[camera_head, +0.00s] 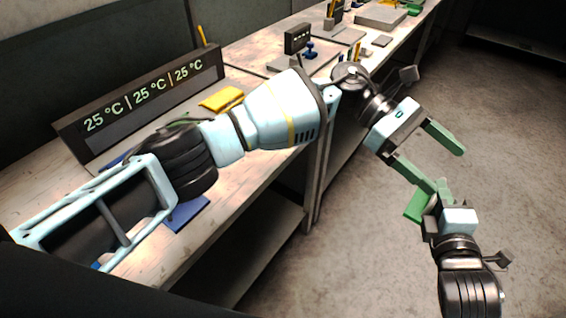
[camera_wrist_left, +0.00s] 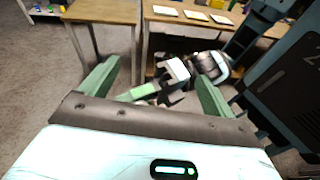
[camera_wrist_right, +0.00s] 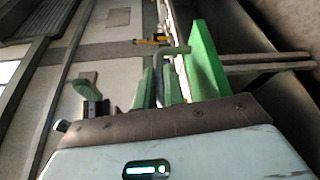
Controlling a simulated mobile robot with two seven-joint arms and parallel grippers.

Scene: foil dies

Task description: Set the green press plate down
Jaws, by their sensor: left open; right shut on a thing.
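The green press plate (camera_head: 415,207) is held in my right gripper (camera_head: 430,203), above the floor and to the right of the bench in the head view. In the right wrist view, green surfaces of the plate (camera_wrist_right: 172,86) show between the fingers, with a grey bent bar beside them. The fingers hide part of it. My left gripper (camera_head: 447,170) is open and empty, just above the right gripper in the head view. In the left wrist view, the right gripper and a green piece show beyond the open left fingers (camera_wrist_left: 155,90).
A long workbench (camera_head: 255,190) runs from lower left to the top. It carries a temperature display (camera_head: 150,95), a yellow block (camera_head: 222,98), a blue pad (camera_head: 187,213) and a dark stand (camera_head: 297,38). My left arm crosses above it. The floor (camera_head: 360,260) is clear.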

